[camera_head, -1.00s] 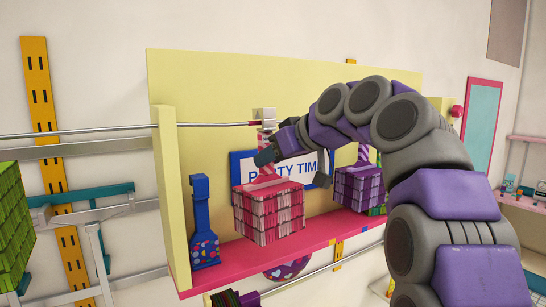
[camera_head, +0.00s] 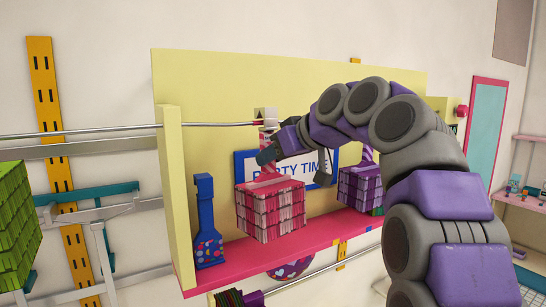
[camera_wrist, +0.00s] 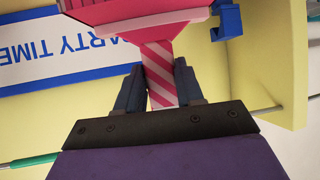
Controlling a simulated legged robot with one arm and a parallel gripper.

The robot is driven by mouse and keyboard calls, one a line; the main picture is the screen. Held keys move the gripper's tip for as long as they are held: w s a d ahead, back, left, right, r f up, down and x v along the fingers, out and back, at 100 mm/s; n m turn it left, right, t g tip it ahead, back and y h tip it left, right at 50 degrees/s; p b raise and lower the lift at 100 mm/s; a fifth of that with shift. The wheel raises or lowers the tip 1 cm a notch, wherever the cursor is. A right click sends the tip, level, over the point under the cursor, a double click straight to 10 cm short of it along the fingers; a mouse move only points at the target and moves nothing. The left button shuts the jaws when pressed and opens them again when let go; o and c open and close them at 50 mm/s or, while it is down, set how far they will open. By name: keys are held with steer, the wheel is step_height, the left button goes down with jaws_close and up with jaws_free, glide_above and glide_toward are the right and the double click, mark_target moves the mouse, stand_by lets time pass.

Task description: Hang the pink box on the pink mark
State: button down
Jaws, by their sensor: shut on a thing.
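The pink box (camera_head: 270,208) has a striped, fringed body and a pink striped stem (camera_wrist: 160,75) on top. It hangs upright in front of the yellow panel, over the pink shelf. My gripper (camera_head: 290,165) is shut on the stem just above the box. In the wrist view the two dark fingers of my gripper (camera_wrist: 160,88) lie on either side of the stem. A small pinkish-red mark (camera_head: 258,123) shows on the metal rod, above the box, close to the pale hook part (camera_head: 264,113). Whether the hook touches the rod cannot be told.
A blue bottle-shaped item (camera_head: 207,222) stands left on the pink shelf (camera_head: 315,233). A purple box (camera_head: 360,188) is right of the pink box. A green box (camera_head: 15,225) is at far left. The metal rod (camera_head: 80,132) runs across the panel's left side.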

steer(key=shift+a+f+b, duration=0.1)
steer(key=shift+f+b, duration=0.8)
steer(key=shift+b, duration=0.05)
stand_by(0.9)
steer(key=c, duration=0.6)
jaws_free()
steer(key=shift+w, duration=0.1)
steer(key=shift+c, duration=0.2)
